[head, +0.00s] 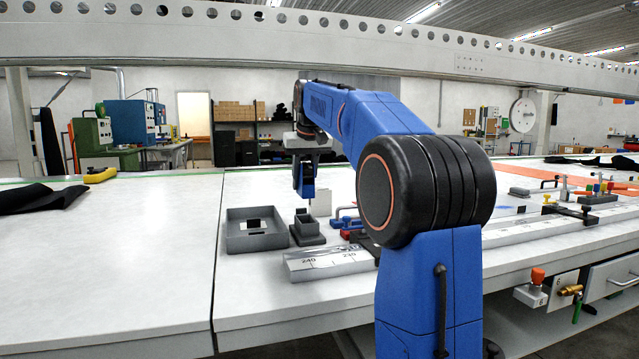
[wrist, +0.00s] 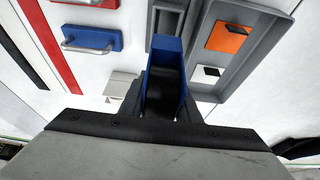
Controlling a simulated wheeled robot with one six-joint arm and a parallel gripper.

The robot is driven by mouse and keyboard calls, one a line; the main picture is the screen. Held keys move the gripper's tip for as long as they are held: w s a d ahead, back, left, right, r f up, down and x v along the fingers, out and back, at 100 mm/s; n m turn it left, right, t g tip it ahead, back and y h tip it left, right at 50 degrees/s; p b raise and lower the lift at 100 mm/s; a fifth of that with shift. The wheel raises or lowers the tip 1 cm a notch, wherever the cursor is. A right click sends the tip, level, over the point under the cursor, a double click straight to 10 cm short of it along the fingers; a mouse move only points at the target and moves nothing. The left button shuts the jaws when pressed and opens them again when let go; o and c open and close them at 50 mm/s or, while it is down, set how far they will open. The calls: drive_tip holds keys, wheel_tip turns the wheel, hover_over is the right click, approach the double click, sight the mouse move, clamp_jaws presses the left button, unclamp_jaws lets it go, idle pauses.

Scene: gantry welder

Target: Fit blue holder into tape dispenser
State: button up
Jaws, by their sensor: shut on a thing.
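The blue holder (wrist: 166,76), an open narrow box, shows in the wrist view between the jaws of my gripper (wrist: 165,100). My gripper is shut on it. In the head view my gripper (head: 306,186) hangs above the table, with blue at its lower end. Below it stands a dark grey open-topped piece on a wider base, which looks like the tape dispenser (head: 306,229). In the wrist view a grey U-shaped frame (wrist: 154,22), probably the dispenser, lies beyond the holder's far end. The holder hides part of it, so I cannot tell whether they touch.
A grey tray (head: 258,242) stands just left of the dispenser; an orange square (wrist: 229,37) and a black-and-white piece (wrist: 207,75) show in it. A blue block with a handle (wrist: 92,38) lies on the other side. A metal ruled rail (head: 325,264) runs in front. The left table is mostly clear.

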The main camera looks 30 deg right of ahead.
drive_tip(key=shift+s+f, duration=0.1)
drive_tip(key=shift+s, duration=0.2)
drive_tip(key=shift+f, duration=2.75)
drive_tip(key=shift+f, duration=1.15)
drive_tip(key=shift+f, duration=0.35)
